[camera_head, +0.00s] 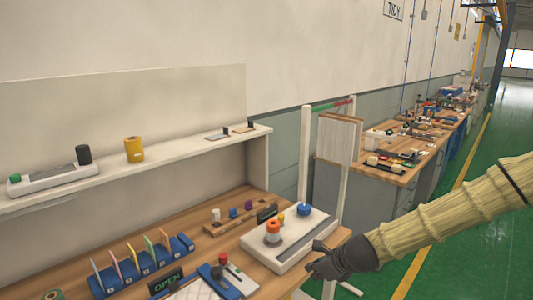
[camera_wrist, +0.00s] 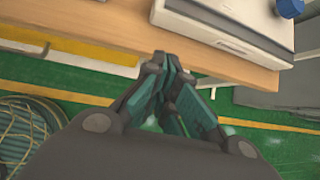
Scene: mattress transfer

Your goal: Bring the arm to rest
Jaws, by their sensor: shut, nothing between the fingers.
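My gripper (camera_head: 318,262) is at the right front edge of the wooden workbench (camera_head: 203,240), beside a white tray-like box. In the wrist view my gripper (camera_wrist: 168,72) is shut, with its fingertips together and nothing between them. The fingertips overlap the bench edge in that view; whether they touch it I cannot tell. My arm, in a ribbed yellowish sleeve, reaches in from the right.
The white box (camera_head: 290,252) holds an orange-and-white piece (camera_head: 273,232) and a blue knob (camera_head: 304,210). A blue rack (camera_head: 140,268) with coloured cards stands left. A shelf (camera_head: 200,148) runs above. Green floor (camera_head: 470,255) lies open at right.

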